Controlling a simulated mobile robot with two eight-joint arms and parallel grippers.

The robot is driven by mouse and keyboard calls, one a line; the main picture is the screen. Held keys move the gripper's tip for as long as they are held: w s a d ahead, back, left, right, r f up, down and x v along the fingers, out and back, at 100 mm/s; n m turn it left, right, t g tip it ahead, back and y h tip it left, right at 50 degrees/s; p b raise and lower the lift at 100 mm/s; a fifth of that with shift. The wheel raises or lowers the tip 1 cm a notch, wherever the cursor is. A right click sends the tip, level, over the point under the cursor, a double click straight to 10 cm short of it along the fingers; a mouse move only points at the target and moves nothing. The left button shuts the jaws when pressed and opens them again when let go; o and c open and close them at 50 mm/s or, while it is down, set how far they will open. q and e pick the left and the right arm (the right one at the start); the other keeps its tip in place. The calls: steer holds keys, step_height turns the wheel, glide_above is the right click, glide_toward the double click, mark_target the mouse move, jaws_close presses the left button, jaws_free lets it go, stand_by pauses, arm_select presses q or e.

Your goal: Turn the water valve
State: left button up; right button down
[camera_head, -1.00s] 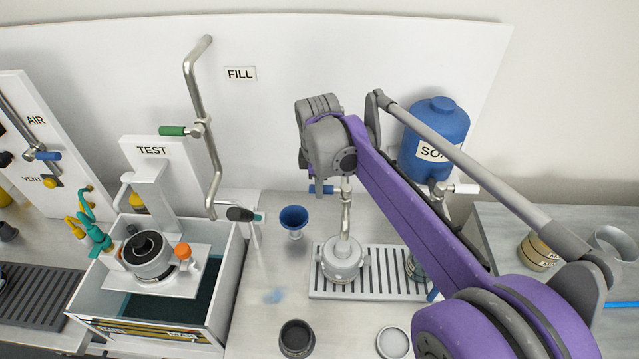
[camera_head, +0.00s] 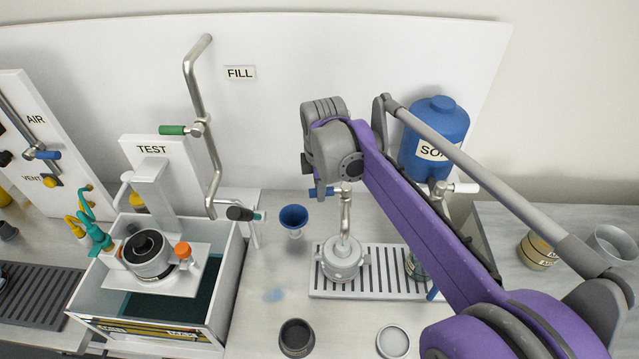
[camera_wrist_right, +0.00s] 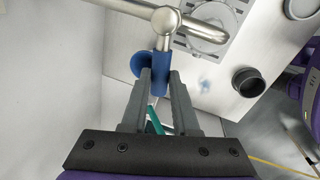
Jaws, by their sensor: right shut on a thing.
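The water valve has a blue handle (camera_head: 315,193) on a metal pipe, and its spout (camera_head: 346,215) points down over a grey metal pot (camera_head: 343,260). My right gripper (camera_wrist_right: 160,77) is shut on the blue handle (camera_wrist_right: 161,68), one finger on each side in the right wrist view. In that view the handle meets the silver pipe (camera_wrist_right: 166,22) just beyond the fingertips. In the head view my right arm hides part of the valve and the wall behind it. My left gripper is in neither view.
The pot stands on a slatted drain tray (camera_head: 385,288). A blue funnel (camera_head: 294,218) and a dark cup (camera_head: 297,337) are left of it. A blue soap tank (camera_head: 438,125) is behind my arm. The white test basin (camera_head: 232,290) is at left, below a green-handled pipe (camera_head: 172,130).

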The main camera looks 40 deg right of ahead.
steer(key=shift+s+a+n+y, duration=0.2)
steer(key=shift+s+n, duration=0.45)
steer(key=shift+n, duration=0.55)
steer(key=shift+s+a+n+y, duration=0.1)
steer(key=shift+s+n+y, duration=0.1)
steer(key=shift+s+n, duration=0.75)
steer(key=shift+w+n, duration=0.25)
steer(key=shift+n, duration=0.1)
steer(key=c, duration=0.7)
jaws_free()
steer(key=r, duration=0.3)
steer(key=s+r, duration=0.1)
steer(key=r, duration=0.3)
steer(key=s+r, duration=0.1)
steer(key=r, duration=0.2)
steer(key=shift+s+r+p, duration=0.1)
steer(key=shift+r+p, duration=0.2)
steer(key=shift+p, duration=0.05)
